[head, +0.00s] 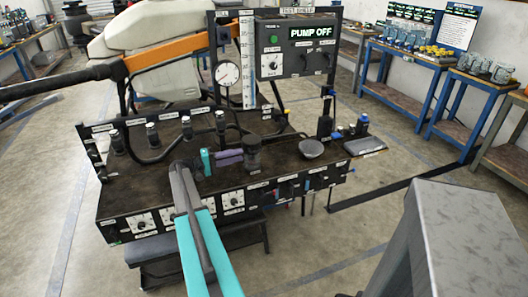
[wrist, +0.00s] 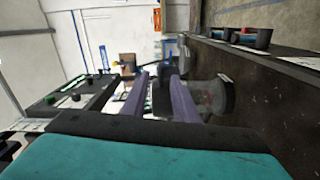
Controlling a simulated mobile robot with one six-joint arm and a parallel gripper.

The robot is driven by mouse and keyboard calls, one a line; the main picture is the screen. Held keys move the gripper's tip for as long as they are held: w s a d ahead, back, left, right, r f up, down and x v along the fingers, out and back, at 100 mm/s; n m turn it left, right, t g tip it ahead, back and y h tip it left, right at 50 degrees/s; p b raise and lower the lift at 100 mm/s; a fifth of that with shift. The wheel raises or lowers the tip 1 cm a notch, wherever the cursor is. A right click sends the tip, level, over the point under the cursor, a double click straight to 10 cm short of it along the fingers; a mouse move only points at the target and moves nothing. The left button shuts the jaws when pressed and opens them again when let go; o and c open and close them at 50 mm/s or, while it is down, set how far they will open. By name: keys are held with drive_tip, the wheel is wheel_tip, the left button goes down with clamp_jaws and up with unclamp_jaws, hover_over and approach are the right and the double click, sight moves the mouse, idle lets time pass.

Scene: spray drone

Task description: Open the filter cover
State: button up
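My gripper (head: 241,157) is low over the dark bench, with its purple fingers pointing right. In the wrist view the two fingers (wrist: 160,82) are apart with a gap between them. A small dark jar (head: 252,156), which looks like the filter, stands upright just right of the fingertips. Its dark top (head: 252,141) is in place. In the wrist view the clear, cup-like jar body (wrist: 207,95) shows just beyond the right finger, partly hidden by it. I cannot tell whether the fingers touch the jar or its cover.
A grey bowl (head: 311,149) and a black bottle (head: 324,125) stand right of the jar. Black hose fittings (head: 152,133) line the bench's back left. A pump panel (head: 290,48) reading "PUMP OFF" and a round gauge (head: 227,74) rise behind. The bench front carries labelled dials.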

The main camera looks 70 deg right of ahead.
sight(253, 145)
drive_tip(key=shift+s, duration=0.1)
drive_tip(key=p+x, duration=0.3)
drive_tip(key=x, duration=1)
drive_tip(key=shift+s+d, duration=0.2)
clamp_jaws()
